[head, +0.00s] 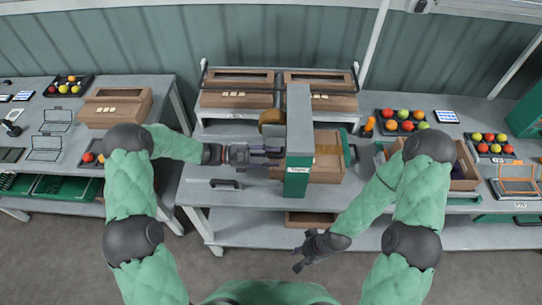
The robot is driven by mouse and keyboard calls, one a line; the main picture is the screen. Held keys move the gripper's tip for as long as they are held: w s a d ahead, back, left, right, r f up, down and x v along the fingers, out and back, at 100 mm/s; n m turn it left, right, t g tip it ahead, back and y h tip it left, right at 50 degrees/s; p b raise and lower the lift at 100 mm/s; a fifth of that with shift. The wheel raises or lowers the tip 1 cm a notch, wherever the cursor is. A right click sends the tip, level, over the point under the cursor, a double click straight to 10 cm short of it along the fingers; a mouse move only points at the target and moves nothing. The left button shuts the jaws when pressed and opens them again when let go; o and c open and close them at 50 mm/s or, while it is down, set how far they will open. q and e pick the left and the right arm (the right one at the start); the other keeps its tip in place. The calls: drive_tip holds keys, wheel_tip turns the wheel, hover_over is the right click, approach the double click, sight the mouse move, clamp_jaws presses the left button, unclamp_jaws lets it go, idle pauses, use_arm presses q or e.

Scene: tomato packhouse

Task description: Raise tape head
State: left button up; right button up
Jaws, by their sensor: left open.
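The tape head is a grey arm (299,108) with a green front block (297,176), spanning a cardboard carton (328,170) on the middle bench. A brown tape roll (270,117) sits at its back left, and a strip of tape shows on the carton's top. My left gripper (272,155) is open just left of the green block, with its fingers pointing right towards it; contact cannot be told. My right gripper (302,258) hangs low in front of the bench, apart from the tape head; its jaws are too small to read.
A dark handle (225,184) lies on the bench's front left. Two cartons (237,90) stand on a rack behind. An orange item (368,126) and a tray of tomatoes (382,130) are to the right. A box (310,219) is on the lower shelf.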

use_arm(q)
clamp_jaws()
wheel_tip(320, 180, up, 6)
drive_tip(key=p, duration=0.3)
drive_tip(key=shift+w+f, duration=0.1)
unclamp_jaws()
drive_tip(key=shift+a, duration=0.1)
